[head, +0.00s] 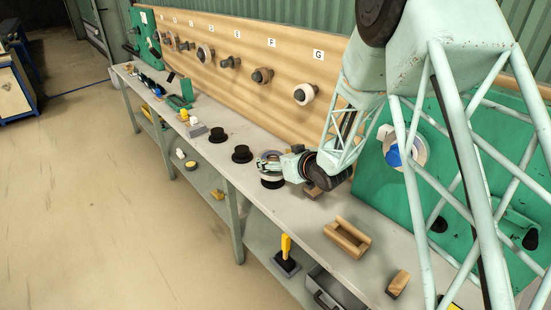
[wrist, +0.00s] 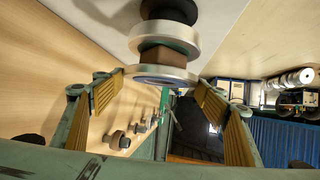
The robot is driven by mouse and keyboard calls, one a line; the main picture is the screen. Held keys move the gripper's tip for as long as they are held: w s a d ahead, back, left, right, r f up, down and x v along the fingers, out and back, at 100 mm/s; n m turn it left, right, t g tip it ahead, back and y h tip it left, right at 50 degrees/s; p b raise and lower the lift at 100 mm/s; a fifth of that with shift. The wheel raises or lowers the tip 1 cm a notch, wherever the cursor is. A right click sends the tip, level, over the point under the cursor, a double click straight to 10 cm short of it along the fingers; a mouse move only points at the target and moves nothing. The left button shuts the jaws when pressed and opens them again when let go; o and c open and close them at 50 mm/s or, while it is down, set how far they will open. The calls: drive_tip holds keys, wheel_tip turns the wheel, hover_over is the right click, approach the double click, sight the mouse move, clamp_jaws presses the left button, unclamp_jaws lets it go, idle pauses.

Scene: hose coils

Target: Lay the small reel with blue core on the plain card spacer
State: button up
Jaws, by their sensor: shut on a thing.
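The small reel with blue core (wrist: 160,80) is a silver-rimmed disc between my fingertips in the wrist view. My gripper (wrist: 162,77) is shut on its rim. Directly beyond it is the brown card spacer (wrist: 165,54), which lies against another silver-rimmed reel (wrist: 160,38) on a black stand (wrist: 170,10). The held reel lines up with the spacer; whether they touch I cannot tell. In the head view my gripper (head: 276,163) is at the pale reel stack (head: 265,172) over the black stand, and the spacer is hidden there.
Two empty black stands (head: 242,154) (head: 218,134) are left of the stack. The lettered board (head: 240,50) with pegs rises behind. A blue-centred reel (head: 402,155) hangs on the green panel.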

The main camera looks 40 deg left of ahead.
drive_tip(key=shift+f, duration=0.2)
idle(0.5)
drive_tip(key=o, duration=1)
drive_tip(key=shift+o, duration=0.2)
drive_tip(key=v, duration=0.8)
drive_tip(key=shift+b, duration=0.4)
idle(2.6)
drive_tip(key=v, duration=1.2)
drive_tip(key=shift+d+f, duration=0.1)
idle(0.9)
